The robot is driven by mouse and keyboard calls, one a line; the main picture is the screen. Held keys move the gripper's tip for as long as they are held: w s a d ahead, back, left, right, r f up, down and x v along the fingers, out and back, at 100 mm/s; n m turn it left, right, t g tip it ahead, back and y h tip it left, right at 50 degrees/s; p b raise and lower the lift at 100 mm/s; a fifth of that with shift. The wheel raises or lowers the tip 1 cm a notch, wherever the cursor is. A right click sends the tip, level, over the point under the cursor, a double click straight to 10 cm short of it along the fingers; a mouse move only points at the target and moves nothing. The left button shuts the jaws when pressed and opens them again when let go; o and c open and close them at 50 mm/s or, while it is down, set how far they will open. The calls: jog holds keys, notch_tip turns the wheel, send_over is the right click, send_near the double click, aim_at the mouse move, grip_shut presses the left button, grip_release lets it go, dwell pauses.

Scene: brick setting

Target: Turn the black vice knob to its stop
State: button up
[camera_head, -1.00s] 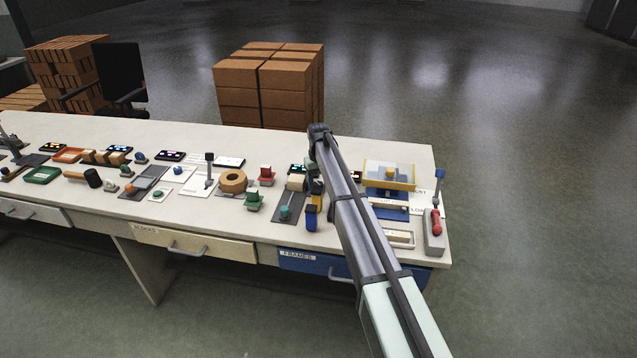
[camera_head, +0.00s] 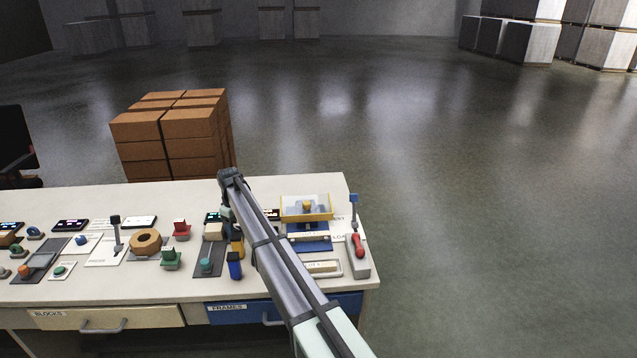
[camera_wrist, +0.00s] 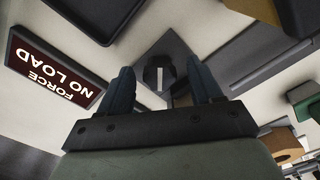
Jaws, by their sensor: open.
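The black vice knob (camera_wrist: 160,73) shows at the centre of the wrist view, with a white line on its face. Grey metal parts (camera_wrist: 185,50) lie around and behind it. My gripper (camera_wrist: 161,82) is open, with one dark finger left of the knob and one right of it. I cannot tell whether either finger touches it. In the head view my gripper (camera_head: 226,208) hangs from the arm's end over the bench. The knob cannot be made out there.
A display reading FORCE NO LOAD (camera_wrist: 57,69) sits beside the knob. On the bench (camera_head: 130,285), a yellow tray (camera_head: 307,207), a blue upright piece (camera_head: 235,266) and a tan ring (camera_head: 145,241) stand close by. Brick stacks (camera_head: 175,135) stand behind.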

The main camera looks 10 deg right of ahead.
aim_at(238, 229)
jog(key=n, duration=0.3)
jog(key=shift+w, duration=0.1)
jog(key=shift+r+n, duration=0.3)
jog(key=shift+n, duration=0.1)
notch_tip(238, 229, up, 14)
jog(key=w+d+f+m+t, duration=0.1)
jog(key=w+d+m+t, duration=0.1)
jog(key=d, duration=0.8)
jog(key=w+d+f+m+t, duration=0.1)
jog(key=w+d+m, duration=0.3)
jog(key=d, duration=0.6)
jog(key=w+d+f+m+t, duration=0.1)
jog(key=w+d+m+t, duration=0.1)
jog(key=d+m, duration=0.4)
jog(key=shift+w+d+t+y, duration=0.1)
jog(key=shift+w+d, duration=0.1)
jog(key=shift+d, duration=0.6)
jog(key=shift+w+d+t+y, duration=0.1)
jog(key=shift+w+d, duration=0.1)
jog(key=shift+d, duration=0.65)
jog(key=shift+w+d+t+y, duration=0.1)
jog(key=shift+w+d, duration=0.1)
jog(key=shift+d, duration=0.6)
